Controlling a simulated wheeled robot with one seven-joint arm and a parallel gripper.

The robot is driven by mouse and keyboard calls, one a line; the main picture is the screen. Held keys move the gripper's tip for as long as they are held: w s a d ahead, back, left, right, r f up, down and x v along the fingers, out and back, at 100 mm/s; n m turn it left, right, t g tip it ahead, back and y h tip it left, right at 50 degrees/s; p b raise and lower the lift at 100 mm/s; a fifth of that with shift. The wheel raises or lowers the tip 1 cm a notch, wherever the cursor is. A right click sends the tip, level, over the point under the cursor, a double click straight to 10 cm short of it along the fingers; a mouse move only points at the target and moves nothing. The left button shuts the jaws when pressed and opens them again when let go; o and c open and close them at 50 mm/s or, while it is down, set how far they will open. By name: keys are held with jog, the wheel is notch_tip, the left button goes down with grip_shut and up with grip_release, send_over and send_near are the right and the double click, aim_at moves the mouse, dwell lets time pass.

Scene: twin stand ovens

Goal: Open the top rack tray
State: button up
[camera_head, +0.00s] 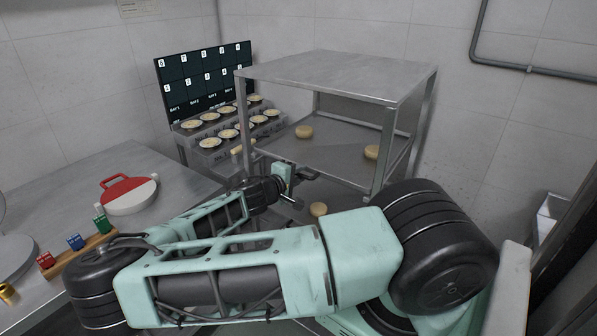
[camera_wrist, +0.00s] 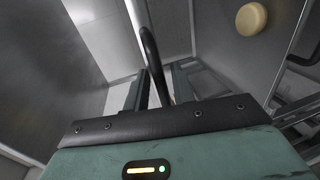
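The metal rack (camera_head: 335,75) stands at centre in the head view. Its upper tray (camera_head: 338,142) holds round tan buns (camera_head: 303,131), and another bun (camera_head: 318,209) is lower down. My gripper (camera_head: 297,186) is at the rack's front left, near the level of the upper tray. In the wrist view, a dark curved bar handle (camera_wrist: 149,48) runs between the two fingers of my gripper (camera_wrist: 160,82). The fingers are apart, with gaps seeming to show beside the bar. Contact with the bar is not clear. My arm hides the rack's lower front.
A stepped stand (camera_head: 235,140) of filled cups and a dark menu board (camera_head: 205,82) are left of the rack. The left counter (camera_head: 75,195) holds a red and white round item (camera_head: 129,192) and small coloured blocks (camera_head: 75,242). A wall pipe (camera_head: 530,68) runs at right.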

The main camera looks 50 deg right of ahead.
jog(key=shift+d, duration=0.15)
grip_shut()
jog(key=shift+f, duration=0.1)
jog(key=f+b+v, duration=0.1)
jog(key=f+v, duration=0.1)
jog(key=v, duration=1.1)
jog(key=a+f+b+v, duration=0.1)
jog(key=f+v, duration=0.2)
jog(key=v, duration=1)
jog(key=shift+a+b, duration=0.2)
jog(key=shift+b, duration=0.15)
jog(key=shift+w+f, duration=0.1)
jog(key=shift+w, duration=0.05)
grip_release()
jog(key=shift+a, duration=0.1)
